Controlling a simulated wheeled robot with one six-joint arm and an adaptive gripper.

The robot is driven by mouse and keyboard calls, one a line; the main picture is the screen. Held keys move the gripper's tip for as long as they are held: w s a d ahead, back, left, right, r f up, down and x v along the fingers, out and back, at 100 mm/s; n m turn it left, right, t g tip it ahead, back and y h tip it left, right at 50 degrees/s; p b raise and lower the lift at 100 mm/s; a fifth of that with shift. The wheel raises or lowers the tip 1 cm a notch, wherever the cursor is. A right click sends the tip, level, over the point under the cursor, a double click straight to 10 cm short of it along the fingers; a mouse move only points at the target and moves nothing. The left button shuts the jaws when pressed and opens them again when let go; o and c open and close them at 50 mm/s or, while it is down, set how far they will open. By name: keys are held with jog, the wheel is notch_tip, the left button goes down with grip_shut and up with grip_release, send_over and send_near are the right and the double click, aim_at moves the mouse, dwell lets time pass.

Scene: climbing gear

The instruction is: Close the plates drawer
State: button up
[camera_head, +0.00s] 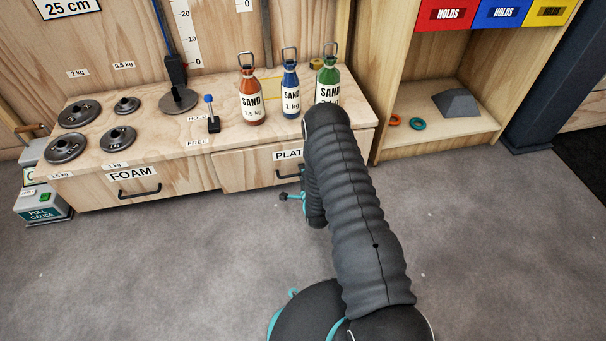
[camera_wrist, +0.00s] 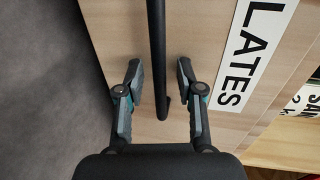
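The plates drawer (camera_head: 240,173) is the right-hand drawer of the low wooden bench, with a white label partly hidden by my arm. Its front seems to stand slightly forward of the neighbouring drawer, but I cannot tell by how much. Its black bar handle (camera_head: 286,174) is partly hidden in the head view. In the wrist view the handle (camera_wrist: 157,50) runs between the two fingers of my gripper (camera_wrist: 159,75), with the PLATES label to its right. The fingers are apart, with a gap on each side of the bar. In the head view my arm hides most of the gripper.
The foam drawer (camera_head: 135,183) is to the left. Sand bottles (camera_head: 251,97), a small blue-knobbed lever (camera_head: 211,115) and several dark weights stand on the bench top (camera_head: 165,140). A pull gauge (camera_head: 42,195) stands at far left. An open shelf (camera_head: 440,128) is at right. The floor in front is clear.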

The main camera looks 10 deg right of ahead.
grip_shut()
jog(key=shift+r+b+x, duration=0.2)
jog(key=shift+b+x, duration=0.4)
jog(key=shift+x, duration=0.3)
jog(key=shift+r+b+x, duration=0.2)
jog(key=shift+b+x, duration=0.35)
jog(key=shift+x, duration=0.35)
grip_release()
jog(key=shift+w, duration=0.15)
